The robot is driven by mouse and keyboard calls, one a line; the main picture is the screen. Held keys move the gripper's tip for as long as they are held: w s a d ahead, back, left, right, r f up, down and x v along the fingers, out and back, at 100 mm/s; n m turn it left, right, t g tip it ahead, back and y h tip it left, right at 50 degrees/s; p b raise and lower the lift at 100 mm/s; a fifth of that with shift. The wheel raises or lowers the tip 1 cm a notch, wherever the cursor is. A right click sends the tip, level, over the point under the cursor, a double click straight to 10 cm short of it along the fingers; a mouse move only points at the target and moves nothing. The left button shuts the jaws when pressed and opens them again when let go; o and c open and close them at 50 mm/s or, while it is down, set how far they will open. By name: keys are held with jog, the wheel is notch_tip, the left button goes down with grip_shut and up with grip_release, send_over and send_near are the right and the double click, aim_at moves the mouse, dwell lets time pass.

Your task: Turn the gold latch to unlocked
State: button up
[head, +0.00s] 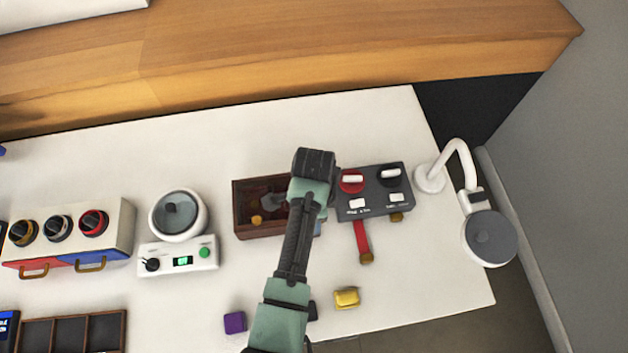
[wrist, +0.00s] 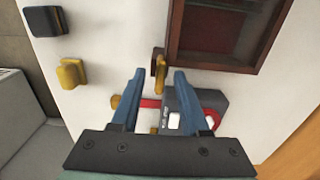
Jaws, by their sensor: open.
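The gold latch (wrist: 159,75) shows in the wrist view as a narrow upright piece near the corner of the dark red-brown wooden box (wrist: 174,30). My gripper (wrist: 159,73) is open, with one blue finger on each side of the latch. I cannot tell whether either finger touches it. In the head view the arm hides the latch. The wooden box (head: 236,213) there stands just left of my gripper, with its inside partly visible.
A dark control panel (head: 373,178) with red and black knobs is right of the box. A gold-ended red strip (head: 362,238) extends from it. A gold block (head: 346,298) and purple block (head: 235,322) lie near the front edge. A white lamp (head: 430,179) stands at right.

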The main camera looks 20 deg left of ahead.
jog(key=shift+c, duration=0.3)
grip_shut()
jog(key=shift+r+n+p, duration=0.1)
jog(key=shift+n+p, duration=0.2)
jog(key=shift+n, duration=0.1)
jog(key=n+p, duration=0.1)
jog(key=n, duration=0.2)
jog(key=shift+r+p, duration=0.1)
jog(key=shift+p, duration=0.25)
jog(key=n+p, duration=0.2)
jog(key=n, duration=0.3)
jog(key=n+p, duration=0.1)
jog(key=n, duration=0.3)
jog(key=shift+n, duration=0.4)
jog(key=n, duration=0.4)
jog(key=shift+p, duration=0.4)
jog(key=shift+n, duration=0.3)
jog(key=shift+o, duration=0.3)
grip_release()
